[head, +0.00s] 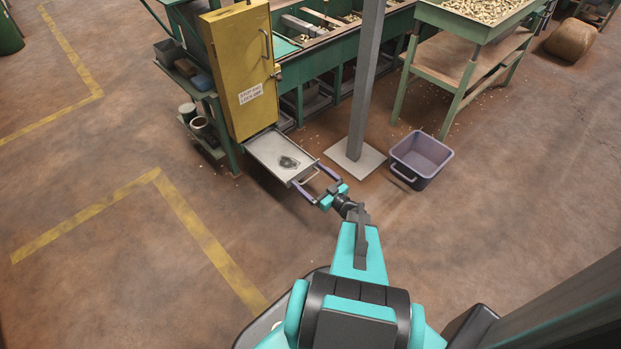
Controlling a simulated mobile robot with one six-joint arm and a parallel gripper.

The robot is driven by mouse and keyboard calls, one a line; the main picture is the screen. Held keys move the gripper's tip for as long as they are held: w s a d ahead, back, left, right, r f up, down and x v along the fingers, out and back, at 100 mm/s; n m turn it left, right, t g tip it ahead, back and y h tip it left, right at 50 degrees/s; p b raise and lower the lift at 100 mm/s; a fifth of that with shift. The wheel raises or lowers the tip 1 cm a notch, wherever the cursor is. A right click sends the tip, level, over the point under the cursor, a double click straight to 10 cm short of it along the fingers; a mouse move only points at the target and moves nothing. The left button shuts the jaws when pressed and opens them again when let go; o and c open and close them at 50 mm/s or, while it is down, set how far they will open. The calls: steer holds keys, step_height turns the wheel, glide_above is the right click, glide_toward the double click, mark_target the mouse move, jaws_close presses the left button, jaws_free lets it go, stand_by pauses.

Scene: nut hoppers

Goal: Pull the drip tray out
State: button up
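The drip tray (268,148) is a shallow pale metal tray with a dark wet patch on it. It sticks out low from under the yellow cabinet (243,75), its far end hidden there. A bar handle (311,177) is on its near edge. My gripper (306,174) is at that near edge, its two purple fingers spread wide, one on each side of the handle. I see a gap between the fingers and the handle. Whether the fingertips touch the tray front cannot be told.
A grey post (366,80) on a pale base plate stands right of the tray. A purple-grey bin (421,158) is on the floor further right. A green shelf with pots (200,125) stands left of the cabinet. Floor left of my arm, with yellow lines (205,240), is clear.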

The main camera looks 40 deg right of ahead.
steer(key=shift+a, duration=0.1)
steer(key=shift+s, duration=0.1)
steer(key=s+p, duration=0.2)
steer(key=s, duration=1.1)
steer(key=shift+s+p, duration=0.3)
steer(key=shift+p, duration=0.05)
stand_by(0.5)
